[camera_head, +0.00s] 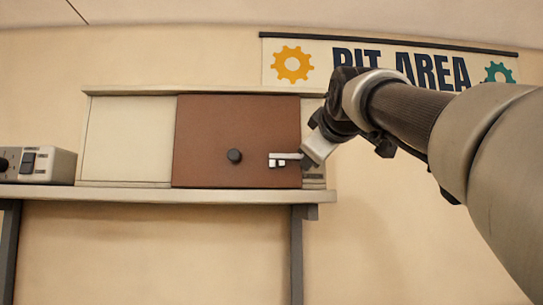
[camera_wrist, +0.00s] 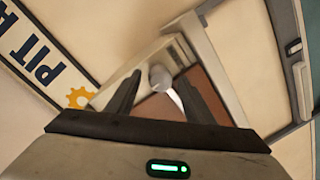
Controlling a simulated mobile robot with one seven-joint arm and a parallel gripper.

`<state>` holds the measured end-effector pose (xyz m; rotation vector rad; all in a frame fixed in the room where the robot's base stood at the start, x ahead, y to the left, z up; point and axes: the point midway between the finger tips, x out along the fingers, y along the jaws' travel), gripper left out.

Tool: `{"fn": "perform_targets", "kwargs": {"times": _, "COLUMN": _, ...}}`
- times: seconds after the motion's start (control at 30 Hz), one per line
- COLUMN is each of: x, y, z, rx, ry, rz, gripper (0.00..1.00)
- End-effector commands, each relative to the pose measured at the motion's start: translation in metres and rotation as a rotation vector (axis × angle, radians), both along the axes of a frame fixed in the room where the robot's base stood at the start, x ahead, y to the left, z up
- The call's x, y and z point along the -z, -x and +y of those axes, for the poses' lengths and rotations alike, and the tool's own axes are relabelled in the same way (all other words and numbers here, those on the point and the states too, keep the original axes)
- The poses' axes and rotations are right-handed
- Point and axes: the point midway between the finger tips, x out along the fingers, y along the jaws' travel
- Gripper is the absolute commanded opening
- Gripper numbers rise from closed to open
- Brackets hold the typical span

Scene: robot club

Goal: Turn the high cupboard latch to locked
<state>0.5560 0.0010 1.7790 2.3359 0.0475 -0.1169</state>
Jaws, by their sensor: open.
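The high cupboard (camera_head: 130,138) has a brown door (camera_head: 208,125) with a round black knob (camera_head: 234,156). The pale metal latch (camera_head: 285,157) shows low on the door's right side, with its bar lying roughly level across the door face. In the wrist view the latch (camera_wrist: 159,77) shows a round grey end and a bar running over the brown door. My gripper (camera_head: 308,162) is at the latch's right end. Its dark fingers are apart, one on each side of the latch in the wrist view. I cannot tell whether they touch it. The gripper hides the latch's right end in the head view.
The cupboard stands on a shelf (camera_head: 130,195) with dark legs. A grey box with switches (camera_head: 45,164) sits at the shelf's left. A PIT AREA banner (camera_head: 390,68) hangs on the wall above. The wall right of the cupboard is bare.

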Motion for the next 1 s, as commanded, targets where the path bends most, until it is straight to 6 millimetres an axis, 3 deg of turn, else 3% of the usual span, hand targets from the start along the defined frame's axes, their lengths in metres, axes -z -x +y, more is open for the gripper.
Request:
{"fn": "perform_targets", "kwargs": {"times": 0.6, "x": -0.013, "y": 0.136, "z": 0.000, "rx": -0.001, "ry": 0.001, "rz": -0.004, "gripper": 0.48}}
{"fn": "perform_targets", "kwargs": {"times": 0.8, "x": -0.016, "y": 0.161, "z": 0.001, "rx": -0.001, "ry": 0.001, "rz": -0.001, "gripper": 0.48}}
{"fn": "perform_targets", "kwargs": {"times": 1.0, "x": -0.016, "y": 0.168, "z": 0.001, "rx": -0.001, "ry": 0.001, "rz": 0.001, "gripper": 0.48}}
